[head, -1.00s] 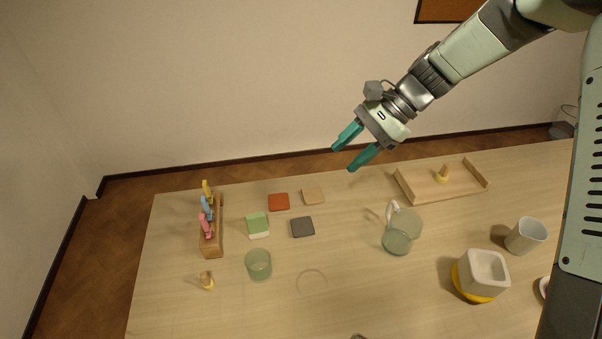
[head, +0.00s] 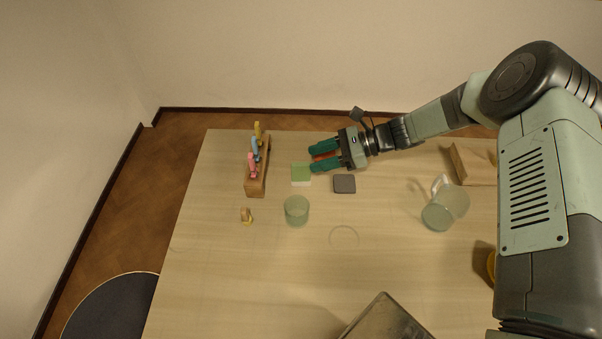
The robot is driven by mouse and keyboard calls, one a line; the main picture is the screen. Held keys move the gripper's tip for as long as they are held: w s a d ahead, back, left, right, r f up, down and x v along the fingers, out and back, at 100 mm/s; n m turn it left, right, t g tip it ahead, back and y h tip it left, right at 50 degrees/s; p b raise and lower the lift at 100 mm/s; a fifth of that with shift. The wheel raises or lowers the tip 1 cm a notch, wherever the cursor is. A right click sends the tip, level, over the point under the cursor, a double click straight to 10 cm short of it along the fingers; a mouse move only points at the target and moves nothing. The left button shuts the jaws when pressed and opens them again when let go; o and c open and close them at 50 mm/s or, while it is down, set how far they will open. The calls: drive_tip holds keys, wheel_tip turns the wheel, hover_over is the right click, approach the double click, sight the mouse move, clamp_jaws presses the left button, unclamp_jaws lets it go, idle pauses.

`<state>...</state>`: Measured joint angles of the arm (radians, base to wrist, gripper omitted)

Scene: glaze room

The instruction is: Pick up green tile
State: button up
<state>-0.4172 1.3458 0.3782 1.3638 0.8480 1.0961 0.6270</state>
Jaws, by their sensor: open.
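The green tile (head: 301,172) lies on the table near its far left part, with a pale lower edge showing; it looks like a green top on a whitish layer. My gripper (head: 312,158) is open, with teal fingers pointing left, close to the right of the green tile. The fingers appear above the red tile (head: 324,156), which shows between them and is partly hidden. Whether the lower finger overlaps the green tile's edge or only hovers beside it, I cannot tell.
A dark grey tile (head: 344,184) lies below my gripper. A wooden rack (head: 257,183) with coloured tools stands left. A metal-looking box (head: 386,318) is at the front.

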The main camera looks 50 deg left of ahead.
sight(305, 164)
drive_tip(key=x, duration=0.5)
drive_tip(key=shift+s+d+f, duration=0.15)
drive_tip(key=shift+s+d, duration=0.05)
drive_tip(key=shift+s, duration=0.2)
clamp_jaws()
